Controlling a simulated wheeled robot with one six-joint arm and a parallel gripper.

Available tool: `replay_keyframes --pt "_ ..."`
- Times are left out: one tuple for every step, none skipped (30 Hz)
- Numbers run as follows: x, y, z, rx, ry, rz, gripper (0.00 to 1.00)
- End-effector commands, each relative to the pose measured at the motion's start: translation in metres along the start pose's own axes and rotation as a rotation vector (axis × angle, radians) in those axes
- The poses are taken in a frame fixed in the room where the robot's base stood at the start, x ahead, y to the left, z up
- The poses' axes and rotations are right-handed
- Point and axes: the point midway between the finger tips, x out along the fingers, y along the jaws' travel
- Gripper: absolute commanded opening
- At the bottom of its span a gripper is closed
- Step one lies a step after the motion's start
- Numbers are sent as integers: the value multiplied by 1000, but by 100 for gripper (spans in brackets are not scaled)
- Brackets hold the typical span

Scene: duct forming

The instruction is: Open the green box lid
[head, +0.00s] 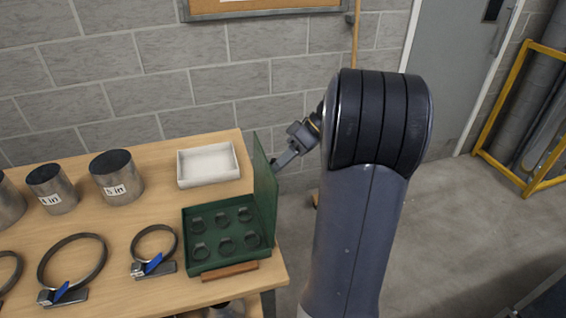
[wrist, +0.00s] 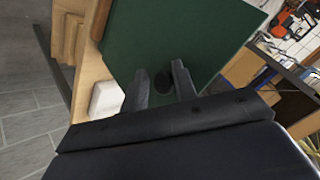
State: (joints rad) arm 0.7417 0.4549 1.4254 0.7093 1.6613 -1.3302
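The green box (head: 191,256) sits at the right end of the wooden table, with several dark rings inside. Its green lid (head: 264,195) stands about upright along the box's right side, so the box is open. My gripper (head: 276,165) is at the lid's outer right side, near its upper far part. In the wrist view the lid (wrist: 190,30) fills the upper middle. A dark round knob (wrist: 162,82) shows between my two spread fingers. The fingers look apart from each other; whether either touches the knob or lid I cannot tell.
A white tray (head: 208,166) lies behind the box. Metal cylinders (head: 117,176) and ring clamps (head: 154,249) occupy the table to the left. A brown wooden strip (head: 230,271) lies at the box's front. Open floor lies right of the table.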

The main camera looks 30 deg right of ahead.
Motion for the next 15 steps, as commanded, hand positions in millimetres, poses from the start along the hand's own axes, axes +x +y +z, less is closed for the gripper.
replay_keyframes --pt "6 3 5 9 -11 -7 28" --pt "6 3 5 9 -11 -7 31" --pt "6 3 5 9 -11 -7 34" --pt "6 3 5 9 -11 -8 36" --pt "6 3 5 9 -11 -8 39" --pt "6 3 5 9 -11 -8 42" --pt "6 3 5 9 -11 -9 45" --pt "6 3 5 9 -11 -9 47" --pt "6 2 5 9 -11 -10 47" --pt "6 2 5 8 -11 -10 47" --pt "6 2 5 8 -11 -10 47" --pt "6 2 5 8 -11 -11 47" --pt "6 2 5 8 -11 -11 47" --pt "6 2 5 8 -11 -11 47" --pt "5 2 5 8 -11 -11 47"
